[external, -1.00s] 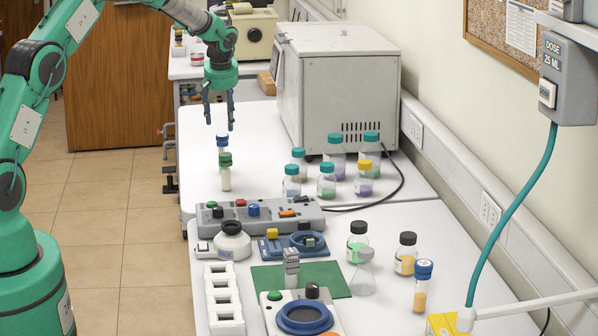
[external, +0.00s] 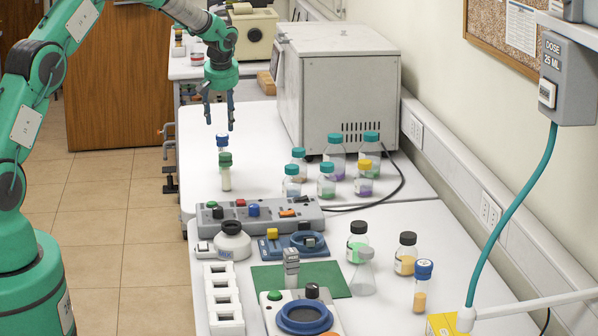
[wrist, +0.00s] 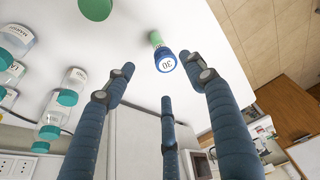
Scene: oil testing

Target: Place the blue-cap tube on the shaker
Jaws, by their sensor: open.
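A blue-cap tube (external: 222,140) stands on the far white table, partly hidden behind a green-cap tube (external: 225,172). In the wrist view, its blue cap (wrist: 165,61) shows a white label, with green contents behind, between my spread fingers. My gripper (external: 219,116) is open and empty, pointing down just above that cap. Another blue-cap tube (external: 422,287) with orange contents stands at the front right. I cannot tell for sure which device is the shaker; a blue ring-topped unit (external: 270,247) and a pale ring-topped unit (external: 270,308) stand on the near table.
A green cap (wrist: 95,8) is close by in the wrist view. Several teal-cap jars and a yellow-cap jar (external: 364,180) stand to the right, before a grey oven (external: 338,85). A grey button panel (external: 262,216), white rack (external: 222,300) and green mat (external: 335,279) are nearer.

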